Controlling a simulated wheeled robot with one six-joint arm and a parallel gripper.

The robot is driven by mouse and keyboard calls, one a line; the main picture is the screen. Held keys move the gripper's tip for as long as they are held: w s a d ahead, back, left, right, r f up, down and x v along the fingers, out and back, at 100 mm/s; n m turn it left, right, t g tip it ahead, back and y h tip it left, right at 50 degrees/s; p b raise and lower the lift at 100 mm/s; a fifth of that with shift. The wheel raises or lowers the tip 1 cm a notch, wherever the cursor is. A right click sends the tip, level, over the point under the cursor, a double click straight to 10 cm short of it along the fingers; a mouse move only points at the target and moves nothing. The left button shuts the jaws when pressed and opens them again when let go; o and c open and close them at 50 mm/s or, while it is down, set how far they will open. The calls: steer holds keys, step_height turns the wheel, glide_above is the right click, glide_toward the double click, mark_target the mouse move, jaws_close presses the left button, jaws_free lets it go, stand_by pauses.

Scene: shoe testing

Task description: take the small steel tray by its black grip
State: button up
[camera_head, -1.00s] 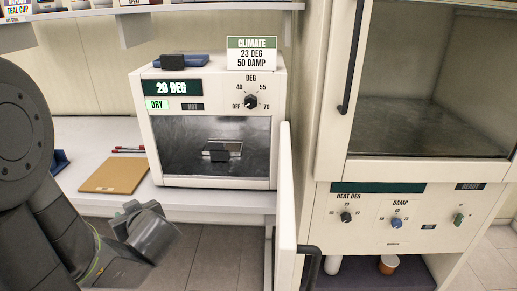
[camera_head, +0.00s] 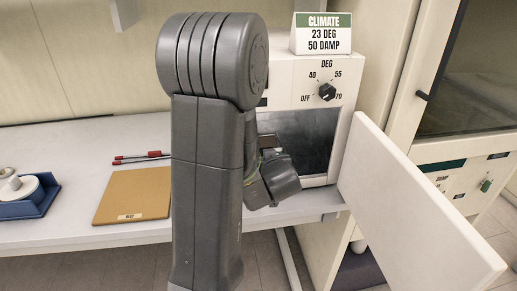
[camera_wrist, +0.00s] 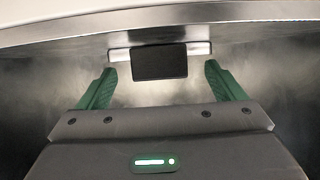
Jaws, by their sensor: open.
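The small steel tray (camera_wrist: 119,54) shows in the wrist view as a narrow bright strip inside the oven chamber. Its black grip (camera_wrist: 160,62) faces me, centred ahead. My gripper (camera_wrist: 159,70) is open, with one green finger on each side of the grip and a gap on both sides. The fingertips appear near the tray's front edge; I cannot tell the exact depth between them and the grip.
The small oven (camera_head: 290,80) has its door (camera_head: 410,205) swung open to the right. The chamber's upper edge (camera_wrist: 240,27) runs close above the tray.

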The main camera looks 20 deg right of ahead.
steer(key=shift+w+d+f, duration=0.15)
steer(key=shift+w+d, duration=0.1)
steer(key=shift+w, duration=0.25)
steer(key=shift+p+x, duration=0.4)
steer(key=shift+x, duration=1.6)
steer(key=shift+s, duration=0.1)
steer(key=c, duration=1)
steer(key=shift+c, duration=1.3)
